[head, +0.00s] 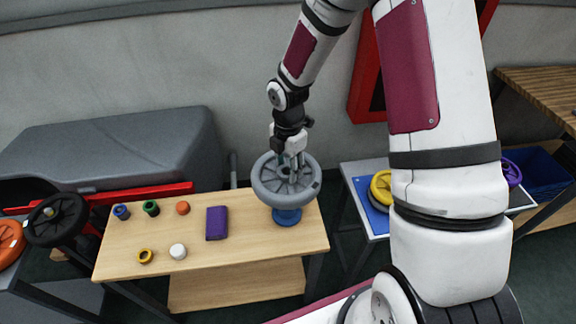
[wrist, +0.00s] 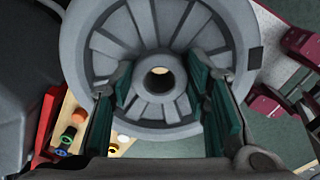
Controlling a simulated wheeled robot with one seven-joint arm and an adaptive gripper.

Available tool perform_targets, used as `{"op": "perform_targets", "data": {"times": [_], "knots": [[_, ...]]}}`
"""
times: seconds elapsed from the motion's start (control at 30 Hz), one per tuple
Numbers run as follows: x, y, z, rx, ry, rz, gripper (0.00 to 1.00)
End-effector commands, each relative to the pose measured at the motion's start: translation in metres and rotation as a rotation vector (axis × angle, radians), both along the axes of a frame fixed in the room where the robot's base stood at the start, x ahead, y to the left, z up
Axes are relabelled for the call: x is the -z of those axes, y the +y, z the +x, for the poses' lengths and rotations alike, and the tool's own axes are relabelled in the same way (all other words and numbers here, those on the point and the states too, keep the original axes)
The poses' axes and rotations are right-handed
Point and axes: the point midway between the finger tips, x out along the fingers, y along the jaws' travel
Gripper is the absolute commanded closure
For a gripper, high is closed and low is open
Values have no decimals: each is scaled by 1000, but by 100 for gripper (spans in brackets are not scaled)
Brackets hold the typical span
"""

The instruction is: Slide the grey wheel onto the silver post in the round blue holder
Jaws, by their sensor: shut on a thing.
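The grey wheel (head: 274,192) is a spoked disc with a hole at its centre. My gripper (head: 291,161) is shut on it from above and holds it over the right part of the wooden table. In the wrist view the wheel (wrist: 115,32) fills the upper middle, and my gripper's green finger pads (wrist: 162,100) lie on both sides of its hub. The round blue holder (head: 287,217) shows just below the wheel. The silver post is hidden by the wheel. I cannot tell whether the post is inside the hub or whether the wheel touches the holder.
The wooden table (head: 262,258) also bears a purple block (head: 217,223), a white piece (head: 178,251) and several small coloured rings. A black wheel (head: 56,219) is at the left. A yellow wheel (head: 381,188) is on the right table. Bare wood lies in front of the holder.

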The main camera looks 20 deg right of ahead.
Motion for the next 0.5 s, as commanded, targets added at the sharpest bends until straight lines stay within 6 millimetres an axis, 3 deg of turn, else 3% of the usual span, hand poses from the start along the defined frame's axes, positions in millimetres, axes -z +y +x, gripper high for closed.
{"op": "perform_targets", "data": {"times": [0.5], "knots": [[2, 0, 1, -1, -2, 0, 100]]}}
